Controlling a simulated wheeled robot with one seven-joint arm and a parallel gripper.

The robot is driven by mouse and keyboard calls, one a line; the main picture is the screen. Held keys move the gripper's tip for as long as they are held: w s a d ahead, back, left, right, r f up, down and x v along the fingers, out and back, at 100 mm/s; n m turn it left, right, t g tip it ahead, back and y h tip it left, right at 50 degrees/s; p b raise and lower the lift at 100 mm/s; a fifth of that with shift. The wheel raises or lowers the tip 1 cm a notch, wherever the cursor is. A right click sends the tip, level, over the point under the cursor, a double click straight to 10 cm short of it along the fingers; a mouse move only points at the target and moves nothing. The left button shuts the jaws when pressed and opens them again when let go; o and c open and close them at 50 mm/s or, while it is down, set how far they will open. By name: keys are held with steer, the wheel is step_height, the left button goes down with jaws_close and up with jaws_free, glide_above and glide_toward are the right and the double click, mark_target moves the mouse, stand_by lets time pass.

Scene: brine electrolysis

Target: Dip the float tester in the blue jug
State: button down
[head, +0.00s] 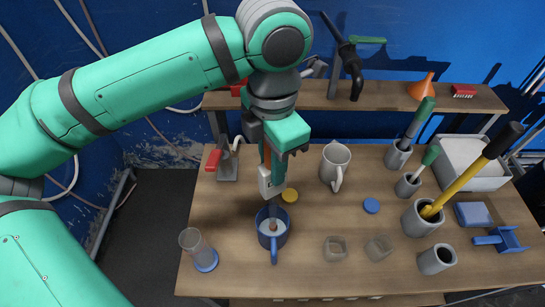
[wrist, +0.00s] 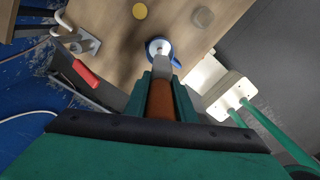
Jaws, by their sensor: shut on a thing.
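The float tester is upright in my gripper (head: 268,160). Its brown-orange handle (wrist: 161,101) lies between the two fingers in the wrist view, with a grey lower part (wrist: 162,68) beyond them. My gripper is shut on the handle, above the blue jug (head: 273,241). The jug stands on the table with its handle toward the front and pale contents inside. The tester's lower end shows within the jug's opening; how deep it reaches is hard to tell. In the wrist view the blue jug (wrist: 173,57) is partly hidden behind the tester.
A clear beaker on a blue base (head: 206,260) stands left of the jug. A grey mug (head: 335,166) and a yellow disc (head: 289,195) are behind it. A red-handled clamp (head: 226,164) is at the back left. Two small glass cups (head: 335,249) (head: 379,248) stand to the right.

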steer(key=shift+w+f, duration=0.1)
steer(key=shift+f, duration=2.5)
stand_by(0.8)
